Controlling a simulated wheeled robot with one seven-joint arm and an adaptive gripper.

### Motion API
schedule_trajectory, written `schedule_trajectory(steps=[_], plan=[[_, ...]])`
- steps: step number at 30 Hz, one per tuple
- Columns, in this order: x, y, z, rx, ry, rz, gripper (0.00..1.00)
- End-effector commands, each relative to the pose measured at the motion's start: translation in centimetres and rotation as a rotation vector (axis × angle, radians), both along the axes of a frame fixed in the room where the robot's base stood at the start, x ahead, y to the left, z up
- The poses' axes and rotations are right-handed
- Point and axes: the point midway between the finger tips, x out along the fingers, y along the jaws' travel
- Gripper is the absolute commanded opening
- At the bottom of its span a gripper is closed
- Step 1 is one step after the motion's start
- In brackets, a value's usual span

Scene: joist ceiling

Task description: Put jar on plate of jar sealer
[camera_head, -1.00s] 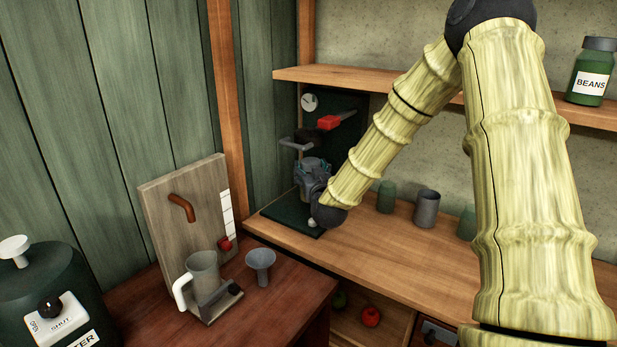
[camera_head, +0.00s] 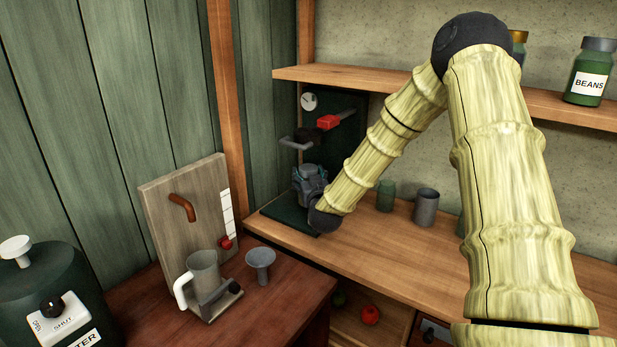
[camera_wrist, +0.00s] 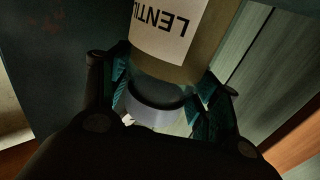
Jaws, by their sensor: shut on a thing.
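The jar sealer (camera_head: 345,106) stands at the back left of the wooden counter, with a dark green back panel, a round gauge, a red lever part and a dark base plate (camera_head: 278,214). My gripper (camera_head: 308,182) is low in front of the panel, over the plate. In the wrist view my gripper's teal fingers (camera_wrist: 162,100) are shut around the lid end of a jar (camera_wrist: 178,40) with a white label reading "LENTIL". The head view mostly hides the jar behind my gripper, so I cannot tell whether it touches the plate.
A grey cup (camera_head: 426,207) and a green jar (camera_head: 385,196) stand right of the sealer, near my forearm. A shelf (camera_head: 400,84) with a beans jar (camera_head: 591,72) runs above. A lower table at left holds a pitcher (camera_head: 204,272) and a funnel (camera_head: 261,264).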

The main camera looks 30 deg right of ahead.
Motion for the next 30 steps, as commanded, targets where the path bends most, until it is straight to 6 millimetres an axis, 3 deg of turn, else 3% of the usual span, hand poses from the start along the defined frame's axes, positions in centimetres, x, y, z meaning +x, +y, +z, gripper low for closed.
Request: schedule_trajectory(steps=[3,4,7,20,26,30], plan=[[0.0,0.0,-0.2,-0.001,-0.001,0.0,0.21],[0.0,0.0,-0.3,-0.001,0.0,0.0,0.64],[0.0,0.0,-0.2,0.0,0.0,0.0,0.82],[0.0,0.0,0.1,0.0,0.0,0.0,0.84],[-2.1,1.0,0.0,0.0,0.001,0.002,0.84],[-4.5,1.9,0.0,-0.001,0.001,0.002,0.84]])
